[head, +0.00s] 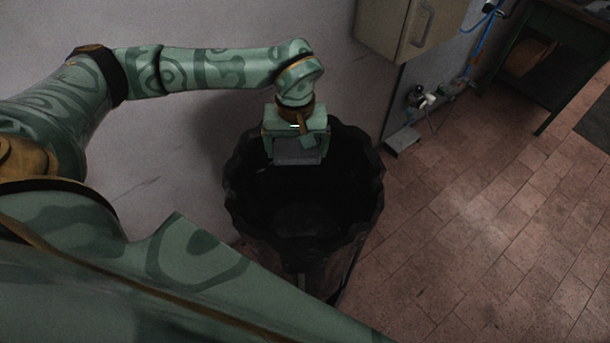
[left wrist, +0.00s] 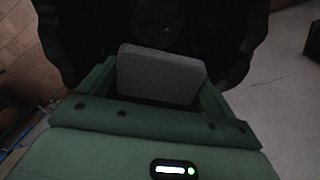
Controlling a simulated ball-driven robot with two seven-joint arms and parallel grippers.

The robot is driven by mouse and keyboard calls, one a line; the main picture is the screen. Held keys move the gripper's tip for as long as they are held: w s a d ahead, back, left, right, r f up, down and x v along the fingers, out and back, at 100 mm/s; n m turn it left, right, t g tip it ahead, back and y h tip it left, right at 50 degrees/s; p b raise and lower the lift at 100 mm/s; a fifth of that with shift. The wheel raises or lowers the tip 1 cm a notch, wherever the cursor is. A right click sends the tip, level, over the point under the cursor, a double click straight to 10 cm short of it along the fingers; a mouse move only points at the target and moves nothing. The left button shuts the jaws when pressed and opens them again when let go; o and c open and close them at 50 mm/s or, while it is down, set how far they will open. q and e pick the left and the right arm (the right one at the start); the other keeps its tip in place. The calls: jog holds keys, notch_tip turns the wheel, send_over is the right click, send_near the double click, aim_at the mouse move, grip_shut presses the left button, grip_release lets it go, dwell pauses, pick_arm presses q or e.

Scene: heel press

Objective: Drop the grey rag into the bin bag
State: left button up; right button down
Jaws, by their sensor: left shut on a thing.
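The grey rag (head: 297,150) is a small flat grey block held between the fingers of my left gripper (head: 297,158). It also shows in the left wrist view (left wrist: 160,75), with a green finger on each side. My left gripper is shut on it and hangs over the open mouth of the black bin bag (head: 372,180), near its far side. The bag's wavy rim also shows in the left wrist view (left wrist: 245,40). Inside the bag it is dark; a faint dark shape lies at its bottom, too dim to identify. My right gripper is not in view.
A pale wall (head: 180,130) stands behind and left of the bag. A beige cabinet (head: 410,28) hangs at the upper right, with blue hoses and a small fitting (head: 420,98) beside it. A dark table (head: 560,45) stands far right. The brick-tiled floor (head: 480,230) at right is clear.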

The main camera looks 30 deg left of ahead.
pick_arm(q)
jog(key=shift+w+a, duration=0.2)
jog(key=shift+f+n+b, duration=0.25)
jog(key=shift+n+b, duration=0.05)
jog(key=shift+b, duration=0.05)
notch_tip(320, 180, down, 5)
jog(key=b, duration=0.5)
jog(key=shift+f, duration=0.1)
jog(key=o, duration=0.7)
notch_tip(320, 180, up, 16)
jog(key=shift+r+p, duration=0.2)
jog(key=shift+p, duration=0.65)
jog(key=shift+s+f, duration=0.1)
